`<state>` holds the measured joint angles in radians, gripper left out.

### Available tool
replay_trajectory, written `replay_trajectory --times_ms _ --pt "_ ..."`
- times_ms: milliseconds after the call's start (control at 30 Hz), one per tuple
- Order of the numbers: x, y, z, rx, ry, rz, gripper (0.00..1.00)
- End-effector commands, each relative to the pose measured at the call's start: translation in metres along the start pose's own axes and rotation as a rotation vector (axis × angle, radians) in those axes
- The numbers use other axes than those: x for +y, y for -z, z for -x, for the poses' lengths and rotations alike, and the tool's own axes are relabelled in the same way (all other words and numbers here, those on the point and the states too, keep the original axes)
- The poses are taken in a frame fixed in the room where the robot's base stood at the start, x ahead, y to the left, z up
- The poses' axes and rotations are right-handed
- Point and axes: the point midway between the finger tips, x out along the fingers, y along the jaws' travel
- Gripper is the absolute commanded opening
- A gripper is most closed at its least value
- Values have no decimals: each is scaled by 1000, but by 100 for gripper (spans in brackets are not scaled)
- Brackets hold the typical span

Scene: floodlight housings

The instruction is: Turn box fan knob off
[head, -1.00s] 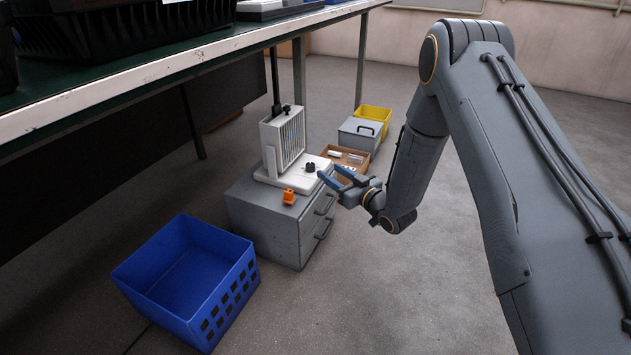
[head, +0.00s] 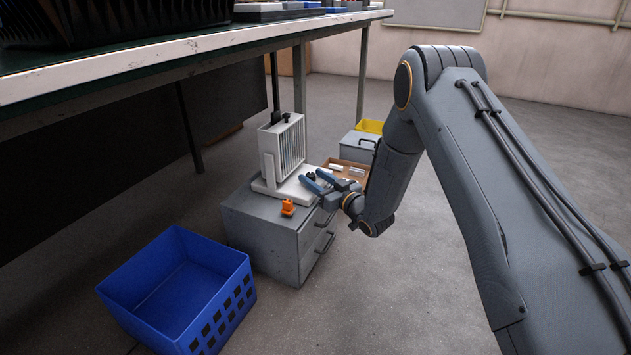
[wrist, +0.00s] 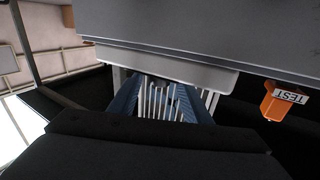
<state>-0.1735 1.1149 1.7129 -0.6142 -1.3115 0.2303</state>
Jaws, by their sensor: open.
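The box fan (head: 285,145) is a white upright housing with a slatted grille on a white base (head: 272,188), standing on a grey drawer cabinet (head: 258,222). Its grille (wrist: 150,103) shows between my fingers in the wrist view, with the pale base edge (wrist: 165,64) above. My gripper (head: 312,179) is open, its blue fingers reaching over the front of the base where the black knob sat in the earlier view. The fingers largely hide the knob now. In the wrist view my fingers (wrist: 158,88) stand either side of a small dark patch; I cannot tell clearly whether it is the knob.
An orange block (head: 288,207) stands on the cabinet's front; it reads TEST in the wrist view (wrist: 278,103). A blue crate (head: 228,303) is on the floor. Behind are a brown tray (head: 343,168), grey box (head: 357,147) and yellow bin (head: 369,126). A workbench (head: 190,43) overhangs left.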

Motion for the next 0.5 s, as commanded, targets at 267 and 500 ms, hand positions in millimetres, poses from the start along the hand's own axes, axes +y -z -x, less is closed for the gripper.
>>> replay_trajectory --times_ms 267,500 --pt "0 0 0 0 0 0 27" --pt "0 0 0 0 2 0 3"
